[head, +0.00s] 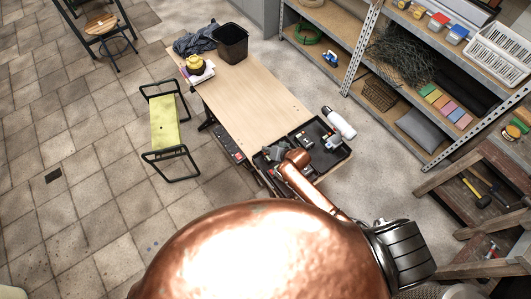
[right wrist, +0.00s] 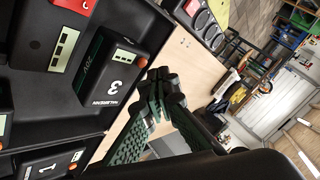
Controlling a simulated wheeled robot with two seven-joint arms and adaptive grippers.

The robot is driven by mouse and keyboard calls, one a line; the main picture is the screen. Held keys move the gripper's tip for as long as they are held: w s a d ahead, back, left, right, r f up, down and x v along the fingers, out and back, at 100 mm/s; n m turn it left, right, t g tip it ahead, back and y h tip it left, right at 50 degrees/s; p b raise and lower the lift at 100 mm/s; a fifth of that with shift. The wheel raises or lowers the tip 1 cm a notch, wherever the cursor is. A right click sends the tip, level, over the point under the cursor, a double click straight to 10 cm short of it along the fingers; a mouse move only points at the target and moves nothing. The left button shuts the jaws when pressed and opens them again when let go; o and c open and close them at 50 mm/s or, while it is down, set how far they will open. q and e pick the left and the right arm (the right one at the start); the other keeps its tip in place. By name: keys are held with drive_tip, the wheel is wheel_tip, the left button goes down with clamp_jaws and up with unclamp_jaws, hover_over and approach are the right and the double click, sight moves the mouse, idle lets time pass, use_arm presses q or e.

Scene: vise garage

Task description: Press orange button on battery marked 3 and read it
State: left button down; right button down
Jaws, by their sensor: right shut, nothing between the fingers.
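The battery marked 3 (right wrist: 112,84) lies in the black tray (head: 342,158), seen in the right wrist view as a black block with a white 3 and green trim. In the head view my right gripper (head: 273,153) is over the tray's left part. My left gripper is not in view.
A white bottle (head: 339,122) is beside the tray. The wooden table (head: 250,92) is clear in the middle; a black bin (head: 231,43) stands at its far end.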

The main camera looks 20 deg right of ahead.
sight(266, 154)
drive_tip(key=shift+f, duration=0.1)
idle(0.3)
drive_tip(key=shift+f, duration=0.3)
drive_tip(key=shift+f, duration=0.45)
idle(0.9)
drive_tip(key=shift+r, duration=0.1)
drive_tip(key=shift+r+p, duration=0.8)
drive_tip(key=shift+p, duration=0.25)
wheel_tip(266, 154, up, 5)
drive_tip(key=p, duration=0.5)
drive_tip(key=shift+p, duration=0.3)
